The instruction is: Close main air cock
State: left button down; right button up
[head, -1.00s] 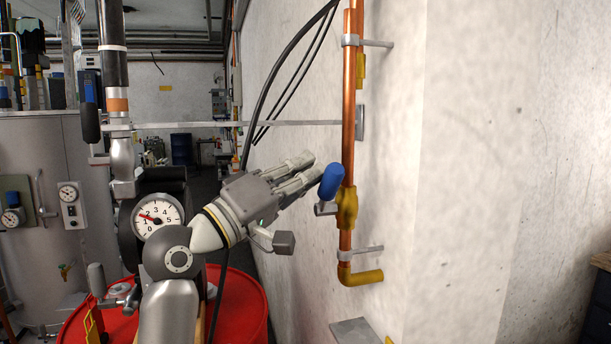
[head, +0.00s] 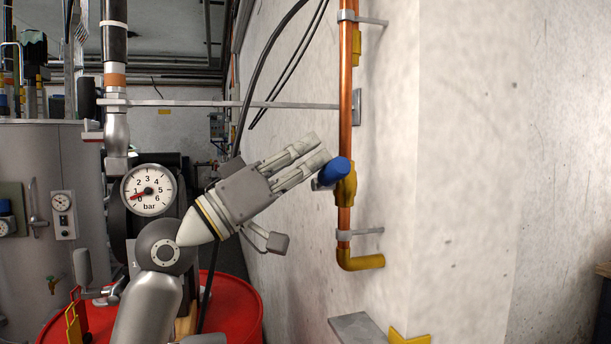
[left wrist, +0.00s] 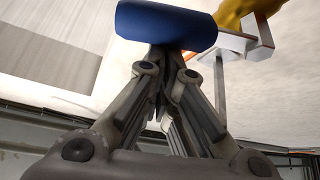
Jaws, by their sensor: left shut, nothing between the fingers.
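A yellow brass cock (head: 347,186) sits on the upright copper pipe (head: 345,110) on the wall. Its blue handle (head: 335,171) points out from the pipe and looks foreshortened. My left gripper (head: 320,148) is shut and empty, its fingertips right at the upper left of the handle. Whether they touch it I cannot tell. In the left wrist view the blue handle (left wrist: 165,27) lies across just beyond the shut fingertips (left wrist: 170,62), with the cock's yellow body (left wrist: 240,10) to its right. My right gripper is not in view.
A round pressure gauge (head: 149,190) at left reads between 0 and 1 bar. A red drum (head: 232,310) stands below my left arm. Black cables (head: 262,75) hang along the wall left of the pipe. A grey ledge (head: 358,328) juts out below it.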

aim_at(325, 167)
pick_arm(q)
jog(key=shift+s+d+f+b, duration=0.15)
jog(key=shift+s+f+b, duration=0.25)
jog(key=shift+f, duration=0.2)
jog(key=shift+s+d+f+b, duration=0.1)
jog(key=shift+s+f+b, duration=0.25)
jog(key=shift+f, duration=0.2)
jog(key=shift+d+f, duration=0.1)
jog(key=shift+f, duration=0.05)
